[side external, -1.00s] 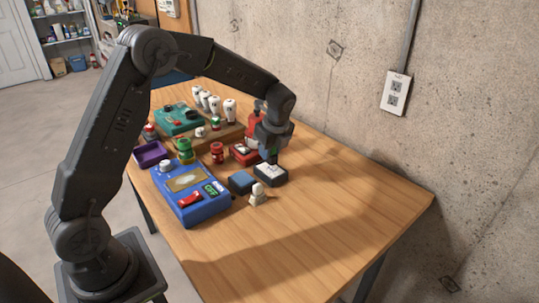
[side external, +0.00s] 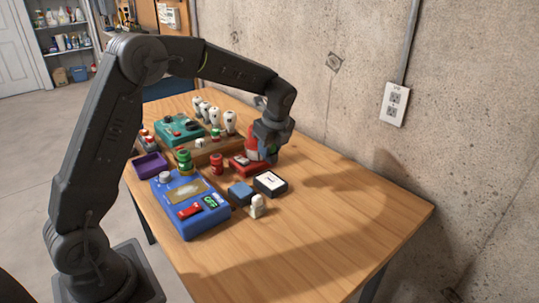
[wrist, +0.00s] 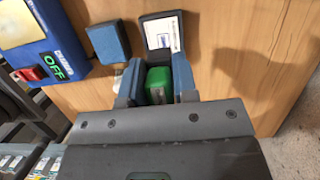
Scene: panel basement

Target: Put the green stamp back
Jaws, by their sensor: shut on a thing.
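My gripper (side external: 271,153) is shut on a green stamp, which shows as a green block between the two fingers in the wrist view (wrist: 158,80). Its lower end is hidden there. In the side view my gripper mostly hides it. My gripper is above the right back part of the table, behind a small dark-framed box with a white face (side external: 270,182) and clear of it. That box also shows in the wrist view (wrist: 162,38), beyond the fingertips. Another green, bottle-shaped piece (side external: 184,161) stands behind the blue device (side external: 190,203).
A blue block (side external: 240,192) and a white figure (side external: 257,206) stand beside the white-faced box. Red pieces (side external: 216,163), a red box (side external: 240,165), a purple tray (side external: 150,166), a teal box (side external: 179,129) and white-topped pieces (side external: 229,120) crowd the back. The table's right front is clear.

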